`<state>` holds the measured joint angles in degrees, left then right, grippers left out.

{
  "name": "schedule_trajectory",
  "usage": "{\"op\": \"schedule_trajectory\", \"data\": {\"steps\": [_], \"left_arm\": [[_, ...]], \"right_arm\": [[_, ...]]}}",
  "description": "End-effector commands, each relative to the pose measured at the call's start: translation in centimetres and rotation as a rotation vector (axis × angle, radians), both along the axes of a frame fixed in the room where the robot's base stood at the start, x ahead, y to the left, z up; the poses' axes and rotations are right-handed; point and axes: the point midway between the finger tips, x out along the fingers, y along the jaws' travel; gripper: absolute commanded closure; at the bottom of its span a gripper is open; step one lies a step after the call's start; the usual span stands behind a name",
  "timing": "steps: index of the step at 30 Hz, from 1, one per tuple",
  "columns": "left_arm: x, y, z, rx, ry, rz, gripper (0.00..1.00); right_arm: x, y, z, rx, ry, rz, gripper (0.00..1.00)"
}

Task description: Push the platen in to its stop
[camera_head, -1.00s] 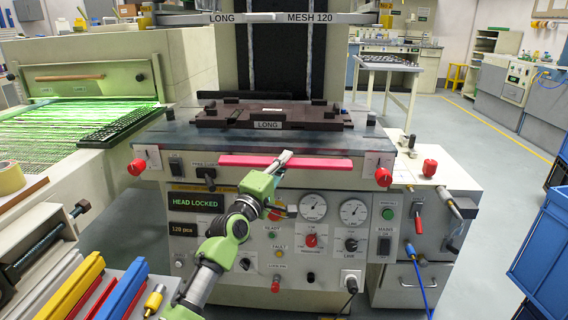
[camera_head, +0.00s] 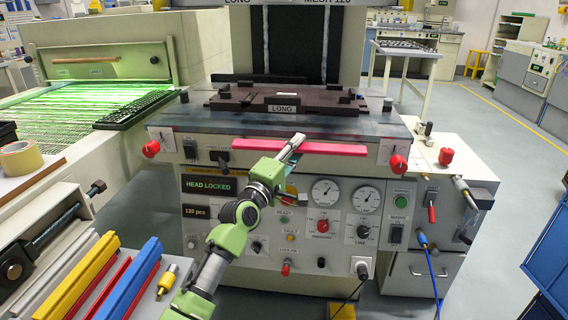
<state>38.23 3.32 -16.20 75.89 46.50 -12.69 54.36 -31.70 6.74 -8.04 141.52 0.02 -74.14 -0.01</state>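The platen is the dark slab (camera_head: 240,128) on the front of the press, with a dark brown fixture (camera_head: 322,106) labelled LONG on it. A pink-red bar (camera_head: 335,149) runs along the slab's front edge. My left gripper (camera_head: 297,140) points up and right at this bar, its fingertips overlapping the bar's left half. The fingers look close together; whether they touch the bar is unclear. My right gripper is not in view.
Below is a control panel with a HEAD LOCKED display (camera_head: 209,186), gauges (camera_head: 326,192) and knobs. Red knobs (camera_head: 151,148) flank the slab. A green-lit conveyor (camera_head: 60,125) stands left. Yellow and blue bars (camera_head: 128,282) lie at lower left.

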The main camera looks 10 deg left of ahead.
Motion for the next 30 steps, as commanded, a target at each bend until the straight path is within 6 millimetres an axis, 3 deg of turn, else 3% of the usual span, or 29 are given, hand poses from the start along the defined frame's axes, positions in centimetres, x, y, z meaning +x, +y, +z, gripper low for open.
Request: {"op": "schedule_trajectory", "data": {"steps": [15,21,30], "left_arm": [[-8.1,3.5,-1.9,0.001,0.001,0.001,0.72],[-9.4,4.1,-2.0,0.001,0.001,0.002,0.72],[-9.5,4.1,-2.0,0.001,0.0,0.001,0.72]], "right_arm": [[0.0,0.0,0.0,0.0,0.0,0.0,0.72],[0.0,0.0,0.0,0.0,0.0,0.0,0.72],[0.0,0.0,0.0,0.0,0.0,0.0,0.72]]}}
